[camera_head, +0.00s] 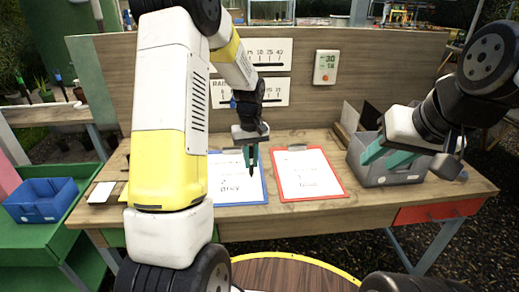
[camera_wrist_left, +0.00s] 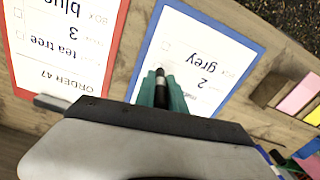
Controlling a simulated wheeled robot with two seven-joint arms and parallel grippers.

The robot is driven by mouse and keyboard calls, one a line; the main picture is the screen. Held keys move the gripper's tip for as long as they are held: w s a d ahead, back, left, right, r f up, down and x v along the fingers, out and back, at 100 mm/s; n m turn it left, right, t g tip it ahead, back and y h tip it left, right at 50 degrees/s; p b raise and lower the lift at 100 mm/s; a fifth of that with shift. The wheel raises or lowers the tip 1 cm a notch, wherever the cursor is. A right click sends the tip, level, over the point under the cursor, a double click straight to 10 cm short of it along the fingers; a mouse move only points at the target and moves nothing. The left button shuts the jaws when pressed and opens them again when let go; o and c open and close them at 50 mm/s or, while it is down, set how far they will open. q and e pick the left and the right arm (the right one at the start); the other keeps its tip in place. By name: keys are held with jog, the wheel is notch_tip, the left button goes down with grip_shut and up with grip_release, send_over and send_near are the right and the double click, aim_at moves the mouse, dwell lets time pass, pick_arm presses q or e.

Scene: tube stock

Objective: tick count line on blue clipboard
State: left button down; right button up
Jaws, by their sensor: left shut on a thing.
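The blue clipboard (camera_head: 263,201) lies on the wooden bench with a white sheet on it. In the left wrist view the blue clipboard (camera_wrist_left: 176,8) carries a sheet with "2" and "grey" and small boxes beside the lines. My left gripper (camera_head: 250,160) is shut on a dark pen (camera_head: 251,170), which points down over the sheet. The pen (camera_wrist_left: 161,92) also shows between the teal fingers, its tip near the "2" line; I cannot tell whether it touches the paper. My right gripper (camera_head: 386,157) is open, with its teal fingers apart over the grey bin.
A red clipboard (camera_head: 341,192) lies right of the blue one, with its own sheet. The grey bin (camera_head: 408,178) stands at the bench's right. A blue bin (camera_head: 42,208) stands on a green table at left. A board with signs rises behind the bench.

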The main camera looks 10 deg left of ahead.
pick_arm(q)
jog(key=shift+f, duration=0.6)
dwell(1.3)
jog(key=shift+s+d, duration=0.15)
jog(key=shift+d, duration=0.1)
jog(key=shift+w+d, duration=0.2)
jog(key=shift+w, duration=0.4)
dwell(0.8)
jog(key=shift+r, duration=0.1)
dwell(0.4)
notch_tip(320, 180, up, 3)
jog(key=shift+f, duration=0.1)
dwell(0.5)
